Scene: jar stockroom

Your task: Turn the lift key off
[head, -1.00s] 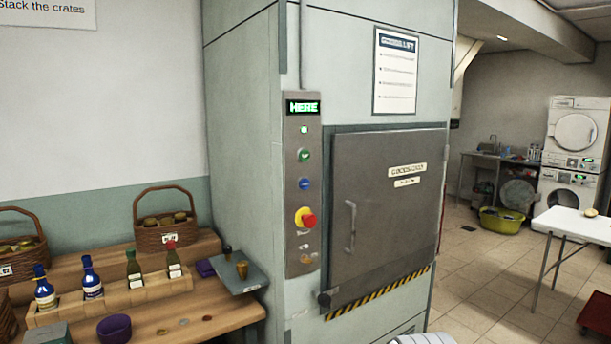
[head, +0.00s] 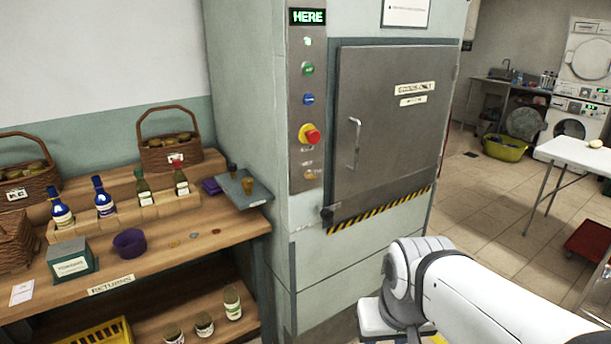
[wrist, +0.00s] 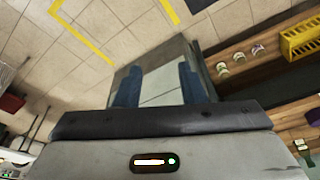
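The lift's control panel (head: 305,110) is a grey metal strip left of the shut lift door (head: 395,125). Its display (head: 308,17) reads HERE in green. Below are small buttons and a red knob on a yellow base (head: 310,134). A small brass-coloured key switch (head: 310,175) seems to sit near the panel's bottom; its turn position is too small to tell. In the wrist view my gripper (wrist: 158,86) is open, its two blue fingers wide apart with nothing between them. It is away from the panel and points towards the floor and the lift's lower body.
A wooden shelf bench (head: 230,222) with bottles, baskets and a purple bowl (head: 129,242) stands left of the lift. A yellow crate (wrist: 300,37) shows in the wrist view. A white table (head: 575,153) stands at the right. Tiled floor is open before the lift.

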